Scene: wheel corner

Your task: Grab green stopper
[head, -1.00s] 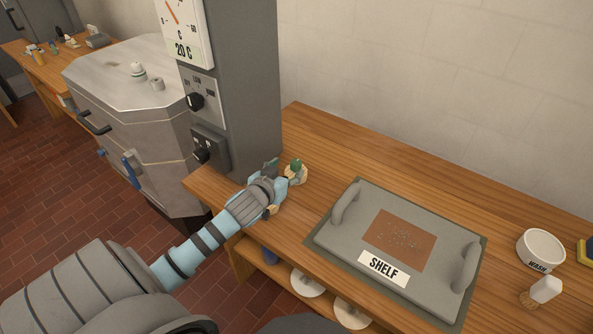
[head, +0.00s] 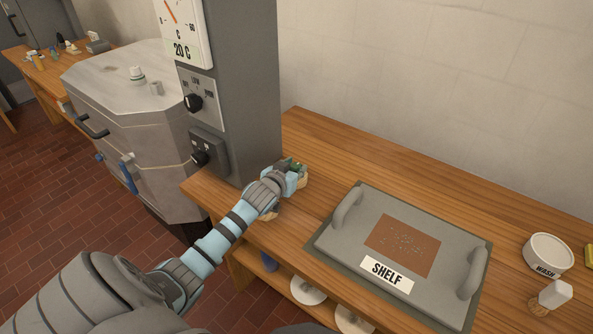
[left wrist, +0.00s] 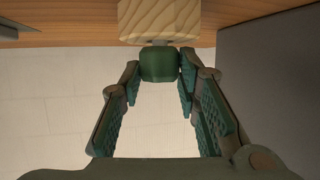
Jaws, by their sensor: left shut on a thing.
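The green stopper (head: 299,165) is at the back left of the wooden bench, close to the grey column. In the left wrist view the green stopper (left wrist: 159,65) sits against a pale, wood-grained block (left wrist: 160,20). My left gripper (head: 294,172) reaches it from the left and hides most of it in the head view. In the left wrist view the fingertips (left wrist: 160,72) are on either side of the stopper, shut on it. The stopper still touches the block. My right gripper is not in view.
The grey column (head: 240,90) with dials stands just left of the gripper. A grey tray marked SHELF (head: 385,272) lies to the right. A white WASH bowl (head: 548,253) and a small white-topped brush (head: 553,295) are at far right. Bench between column and tray is clear.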

